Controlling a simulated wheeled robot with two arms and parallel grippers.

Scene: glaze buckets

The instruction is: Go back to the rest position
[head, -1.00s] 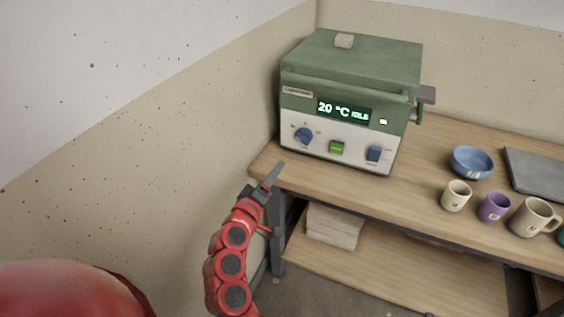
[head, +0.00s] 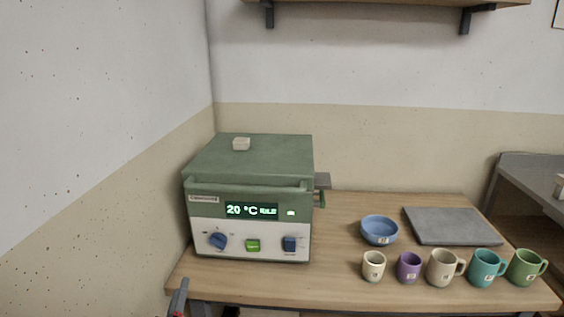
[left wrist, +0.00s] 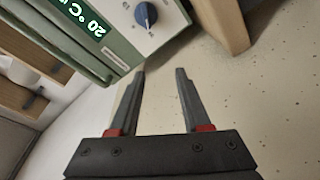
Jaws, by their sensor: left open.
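My left gripper (head: 179,299) shows only by its tip at the bottom of the head view, in front of the table's left front corner. In the left wrist view its two fingers (left wrist: 160,95) are apart with nothing between them. The green kiln (head: 250,200), with a display reading 20 °C, stands at the left end of the table; its corner and a blue knob (left wrist: 145,15) show beyond the fingers. The gripper looks clear of the kiln. My right gripper is in neither view.
The wooden table (head: 340,290) holds a blue bowl (head: 379,230), a grey slab (head: 452,226) and a row of several mugs, including a purple cup (head: 408,267) and a teal mug (head: 485,268). A speckled wall (head: 120,200) rises close on the left. A shelf (head: 390,2) hangs above.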

